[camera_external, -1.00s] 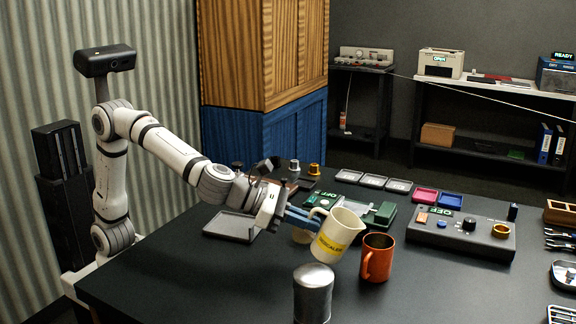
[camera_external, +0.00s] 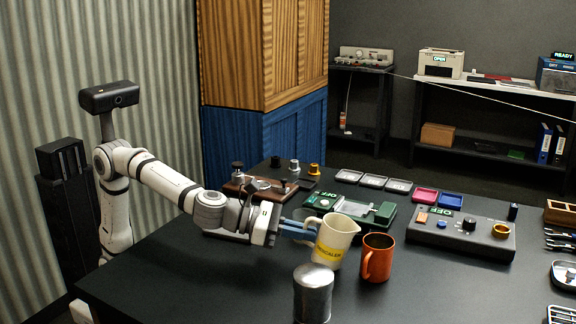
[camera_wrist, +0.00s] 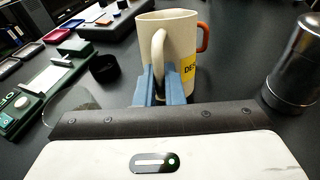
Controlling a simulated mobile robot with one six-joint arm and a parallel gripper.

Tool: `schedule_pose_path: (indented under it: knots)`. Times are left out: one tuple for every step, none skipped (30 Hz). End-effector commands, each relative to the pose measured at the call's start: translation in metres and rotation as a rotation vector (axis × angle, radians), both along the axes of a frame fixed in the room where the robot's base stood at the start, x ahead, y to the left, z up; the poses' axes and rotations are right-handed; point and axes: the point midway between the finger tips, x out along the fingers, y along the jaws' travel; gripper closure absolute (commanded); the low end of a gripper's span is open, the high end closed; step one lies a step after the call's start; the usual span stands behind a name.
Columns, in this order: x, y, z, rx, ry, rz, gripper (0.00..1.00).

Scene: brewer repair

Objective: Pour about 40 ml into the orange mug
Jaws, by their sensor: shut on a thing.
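A cream jug (camera_external: 336,240) with a yellow label stands close to upright at the table, just left of the orange mug (camera_external: 377,257). My gripper (camera_external: 306,231) is shut on the jug's handle from the left. In the wrist view the blue fingers (camera_wrist: 162,88) close around the handle, and the jug (camera_wrist: 180,50) hides most of the orange mug (camera_wrist: 204,38). The mug stands upright, its handle toward the front left. I cannot see the liquid level in either vessel, nor whether the jug's base touches the table.
A metal canister (camera_external: 313,293) stands in front of the jug, near the arm. A green scale-like device (camera_external: 362,212) lies behind the jug. A grey control box (camera_external: 460,232) stands behind right. The table front right of the mug is clear.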

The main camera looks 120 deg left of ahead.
Motion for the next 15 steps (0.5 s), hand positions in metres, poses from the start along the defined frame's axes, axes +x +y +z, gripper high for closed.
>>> schedule_pose_path:
  knots:
    - [-0.0007,-0.0002,-0.0074,0.002,-0.011,0.000,1.00]
    - [-0.0010,-0.0002,-0.0083,0.003,-0.016,0.001,1.00]
    - [-0.0014,-0.0003,-0.0093,0.006,-0.024,0.001,1.00]
    - [-0.0017,-0.0003,-0.0101,0.007,-0.028,0.001,1.00]
    - [-0.0021,-0.0003,-0.0108,0.009,-0.034,0.002,1.00]
    - [-0.0025,-0.0003,-0.0118,0.010,-0.041,0.002,1.00]
    - [-0.0026,-0.0004,-0.0122,0.011,-0.047,0.002,1.00]
    - [-0.0027,-0.0004,-0.0127,0.013,-0.053,0.003,1.00]
    - [-0.0029,-0.0004,-0.0135,0.015,-0.062,0.003,1.00]
    - [-0.0031,-0.0004,-0.0139,0.017,-0.068,0.003,1.00]
    - [-0.0033,-0.0004,-0.0143,0.018,-0.074,0.004,1.00]
    - [-0.0035,-0.0004,-0.0147,0.020,-0.083,0.004,1.00]
    - [-0.0038,-0.0005,-0.0150,0.020,-0.090,0.004,1.00]
    - [-0.0040,-0.0005,-0.0155,0.022,-0.096,0.004,1.00]
    - [-0.0044,-0.0005,-0.0161,0.023,-0.104,0.005,1.00]
